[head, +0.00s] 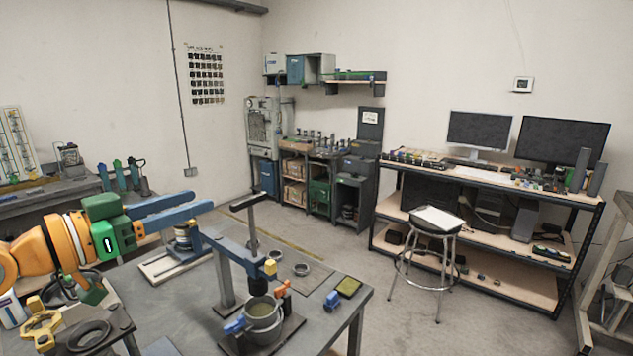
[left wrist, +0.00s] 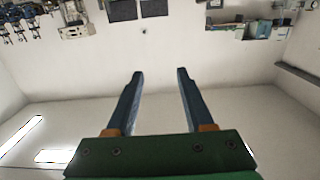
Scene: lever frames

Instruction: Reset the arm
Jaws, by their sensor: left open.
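My left arm comes in from the left in the head view, orange with a green gripper body. Its left gripper (head: 203,202) has two long blue fingers pointing right, held above the workbench (head: 330,310). In the left wrist view the fingers of the gripper (left wrist: 160,73) are apart with nothing between them. Beyond them are bare wall and, near the upper edge, the room's furniture, seemingly upside down. A lever frame with a blue bar (head: 236,252) stands on the bench just right of and below the fingers, apart from them as far as I can tell. My right gripper is not in view.
A grey pot (head: 262,322) with a blue clamp sits on the bench below the bar. A small blue block (head: 332,300) lies near the right edge. A stool (head: 437,222) and a shelf with monitors (head: 478,131) stand beyond. Open floor lies between.

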